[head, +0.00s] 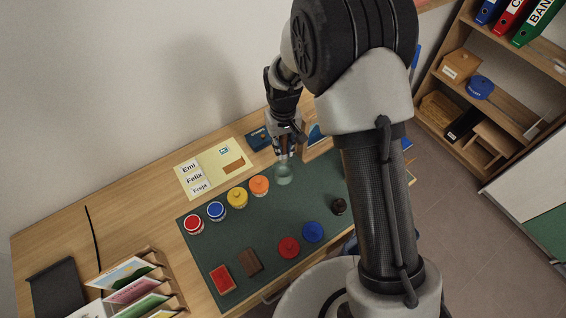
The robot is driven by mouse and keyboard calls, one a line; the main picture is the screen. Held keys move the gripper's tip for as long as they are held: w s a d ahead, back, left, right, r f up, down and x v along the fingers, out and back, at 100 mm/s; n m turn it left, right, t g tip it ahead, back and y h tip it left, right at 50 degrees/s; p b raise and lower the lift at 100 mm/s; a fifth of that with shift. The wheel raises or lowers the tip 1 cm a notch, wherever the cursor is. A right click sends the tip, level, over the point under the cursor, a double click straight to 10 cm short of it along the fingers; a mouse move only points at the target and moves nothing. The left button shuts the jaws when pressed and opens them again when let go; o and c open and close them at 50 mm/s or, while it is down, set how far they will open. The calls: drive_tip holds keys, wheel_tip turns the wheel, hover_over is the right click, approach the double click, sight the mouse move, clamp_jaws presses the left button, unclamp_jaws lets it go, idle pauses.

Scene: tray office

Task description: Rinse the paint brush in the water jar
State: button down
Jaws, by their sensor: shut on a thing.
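My gripper (286,146) is above the far side of the green mat (258,219), pointing down. It is shut on what appears to be the paint brush, which is mostly hidden by the fingers. The water jar (284,176) is a small clear greenish jar on the mat, directly below my gripper. The lower end of what I hold is at or just over the jar's mouth; I cannot tell whether it is inside the water.
An orange pot (259,185), a yellow pot (237,197), a blue pot (216,211) and a red pot (194,224) stand left of the jar. A blue lid (313,231), a red lid (289,247) and a dark jar (339,206) lie nearer. A card rack (150,287) stands front left.

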sight(283, 138)
drive_tip(key=shift+r, duration=0.1)
drive_tip(key=shift+r+p, duration=1.45)
drive_tip(key=shift+r, duration=0.55)
drive_tip(key=shift+d, duration=0.1)
drive_tip(key=s+d+r+m+b, duration=0.1)
drive_tip(key=s+d+r+m, duration=0.1)
drive_tip(key=d, duration=0.5)
drive_tip(key=s+d+r+m+b, duration=0.1)
drive_tip(key=s+d+r, duration=0.1)
drive_tip(key=s+d, duration=0.2)
drive_tip(key=d, duration=0.3)
drive_tip(key=shift+s+m, duration=0.15)
drive_tip(key=shift+m, duration=0.25)
drive_tip(key=shift+r, duration=0.1)
